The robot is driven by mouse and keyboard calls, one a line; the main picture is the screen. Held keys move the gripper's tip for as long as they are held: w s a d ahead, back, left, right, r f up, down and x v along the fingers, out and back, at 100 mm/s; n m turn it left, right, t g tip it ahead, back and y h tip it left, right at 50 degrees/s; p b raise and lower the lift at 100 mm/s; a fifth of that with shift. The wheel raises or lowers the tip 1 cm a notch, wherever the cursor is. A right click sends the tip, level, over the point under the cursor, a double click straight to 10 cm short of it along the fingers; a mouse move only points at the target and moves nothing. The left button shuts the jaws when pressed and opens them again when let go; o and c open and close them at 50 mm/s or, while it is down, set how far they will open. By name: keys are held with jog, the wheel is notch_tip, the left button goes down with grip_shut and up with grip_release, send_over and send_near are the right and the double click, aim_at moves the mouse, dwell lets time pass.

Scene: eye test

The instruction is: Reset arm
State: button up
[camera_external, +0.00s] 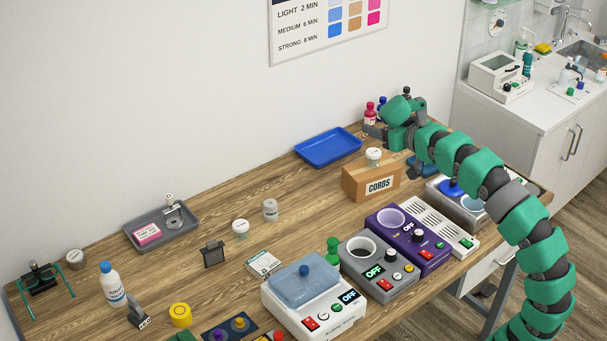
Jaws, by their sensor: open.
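My gripper (374,131) is at the end of my green and dark grey arm, which curves up from the lower right. It is over the back right part of the wooden table, right of the blue tray (329,147) and behind the cardboard box marked CORDS (371,183). The jaws point left and look empty. Small red and dark blue bottles (370,112) stand just behind the gripper; whether it touches them I cannot tell.
A white-lidded jar (374,157) is at the box. Several devices, including a purple one (407,240) and a white one (315,304), line the front. A grey tray (161,239) lies at left. Free wood (310,195) shows mid-table. A sink counter (545,105) stands at right.

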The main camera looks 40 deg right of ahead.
jog(key=shift+s+a+r+n+y, duration=0.4)
jog(key=shift+s+a+r+y, duration=0.15)
jog(key=shift+s+a, duration=0.25)
notch_tip(320, 180, up, 6)
jog(key=p, duration=0.5)
jog(key=shift+f+p, duration=0.25)
jog(key=shift+p, duration=0.05)
